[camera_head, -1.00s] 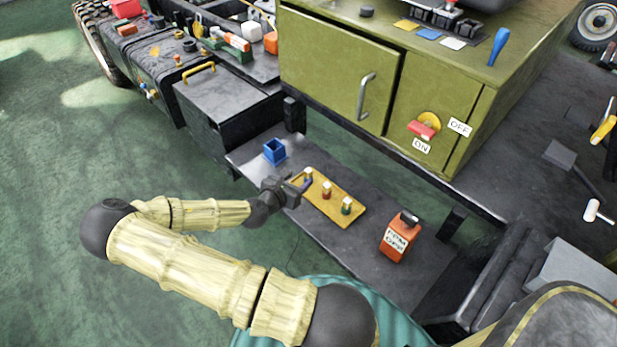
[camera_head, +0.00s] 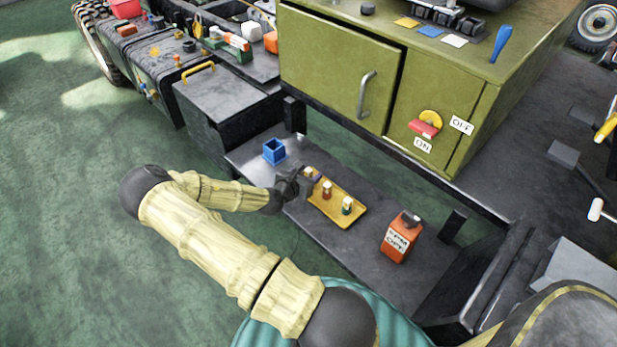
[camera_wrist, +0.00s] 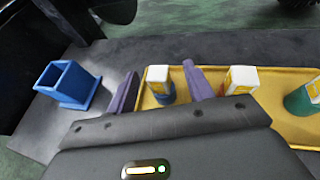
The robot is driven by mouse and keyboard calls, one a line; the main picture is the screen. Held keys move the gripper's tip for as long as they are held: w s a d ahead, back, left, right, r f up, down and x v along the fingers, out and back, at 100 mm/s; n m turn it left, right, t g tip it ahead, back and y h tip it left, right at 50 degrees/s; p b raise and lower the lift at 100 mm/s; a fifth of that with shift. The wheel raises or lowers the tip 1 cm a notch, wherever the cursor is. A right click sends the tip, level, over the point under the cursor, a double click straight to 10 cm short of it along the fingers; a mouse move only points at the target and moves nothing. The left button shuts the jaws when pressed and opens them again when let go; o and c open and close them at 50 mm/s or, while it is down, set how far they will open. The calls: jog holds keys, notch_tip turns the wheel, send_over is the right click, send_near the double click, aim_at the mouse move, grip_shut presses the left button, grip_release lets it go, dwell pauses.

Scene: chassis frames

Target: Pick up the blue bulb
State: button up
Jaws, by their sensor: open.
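The blue bulb (camera_wrist: 160,88), with a white and yellow top and a blue base, stands upright at the left end of the yellow tray (camera_wrist: 287,78). In the head view, the bulb (camera_head: 309,172) is partly hidden by my gripper (camera_head: 304,181). In the wrist view my gripper (camera_wrist: 160,72) is open, with one purple finger on each side of the bulb in the picture. Gaps show between the bulb and both fingers. I cannot tell how deep the bulb sits between them.
A red bulb (camera_head: 327,190) and a green bulb (camera_head: 347,205) stand farther along the tray. A blue open box (camera_head: 274,151) is on the dark shelf (camera_head: 300,215) behind the tray. An orange can (camera_head: 400,238) stands at the right. A green cabinet (camera_head: 337,70) rises above the shelf.

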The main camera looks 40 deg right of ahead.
jog(key=shift+w+d+f, duration=0.1)
jog(key=shift+d+f, duration=0.1)
jog(key=shift+d, duration=0.2)
jog(key=shift+c, duration=0.4)
jog(key=c, duration=1)
